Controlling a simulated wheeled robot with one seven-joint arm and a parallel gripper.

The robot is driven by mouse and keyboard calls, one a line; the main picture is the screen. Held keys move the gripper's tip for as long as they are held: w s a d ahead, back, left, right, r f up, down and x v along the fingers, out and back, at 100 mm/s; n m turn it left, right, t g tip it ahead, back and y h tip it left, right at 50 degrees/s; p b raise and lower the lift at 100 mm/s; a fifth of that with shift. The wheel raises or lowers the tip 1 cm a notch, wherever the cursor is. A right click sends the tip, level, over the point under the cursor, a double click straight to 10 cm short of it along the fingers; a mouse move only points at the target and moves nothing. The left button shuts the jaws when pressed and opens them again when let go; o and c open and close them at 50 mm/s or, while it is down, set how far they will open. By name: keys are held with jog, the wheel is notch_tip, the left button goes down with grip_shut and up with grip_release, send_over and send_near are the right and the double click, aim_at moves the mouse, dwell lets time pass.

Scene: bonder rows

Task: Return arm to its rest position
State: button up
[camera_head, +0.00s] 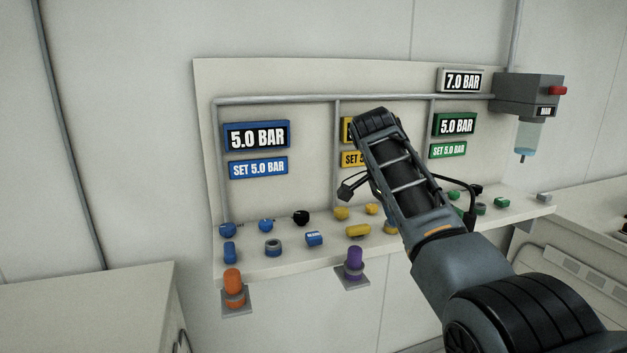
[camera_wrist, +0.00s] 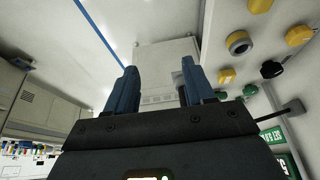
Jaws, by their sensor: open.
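My arm (camera_head: 405,185) reaches up from the lower right in the head view, in front of the middle of a wall panel (camera_head: 320,185). It covers part of the yellow displays and of the ledge. My gripper (camera_wrist: 158,82) shows in the wrist view with its two blue fingers apart. Nothing is between them. The fingers stand clear of the yellow and green fittings at the right of that view. My fingertips cannot be made out in the head view.
A ledge (camera_head: 285,265) carries blue, yellow and green fittings. An orange plug (camera_head: 233,283) and a purple plug (camera_head: 354,262) stand on brackets at its front. A grey unit with a red knob (camera_head: 557,90) hangs at the right.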

jog(key=s+f+n+t+y, duration=0.15)
jog(key=s+f, duration=0.25)
jog(key=f, duration=0.8)
jog(key=s+f+n+t, duration=0.1)
jog(key=s+f+n, duration=0.2)
jog(key=f, duration=0.9)
jog(key=s+f+n+t+y, duration=0.1)
jog(key=s+f+n+t, duration=0.1)
jog(key=s+f, duration=0.6)
jog(key=s+f+n+t+y, duration=0.15)
jog(key=s+f, duration=0.25)
jog(key=s, duration=0.7)
jog(key=s+d+r+n+t, duration=0.1)
jog(key=s+r+n+t, duration=0.15)
jog(key=s, duration=0.85)
jog(key=s+d+r+n+t, duration=0.1)
jog(key=s+r, duration=0.3)
jog(key=s, duration=0.6)
jog(key=s+r+n+t, duration=0.1)
jog(key=s+r+t, duration=0.1)
jog(key=s+r, duration=0.5)
jog(key=s+d+r+n+t, duration=0.1)
jog(key=s+r+n+t, duration=0.1)
jog(key=s+r, duration=0.5)
notch_tip(320, 180, up, 6)
jog(key=shift+d+f, duration=0.2)
jog(key=shift+f, duration=0.05)
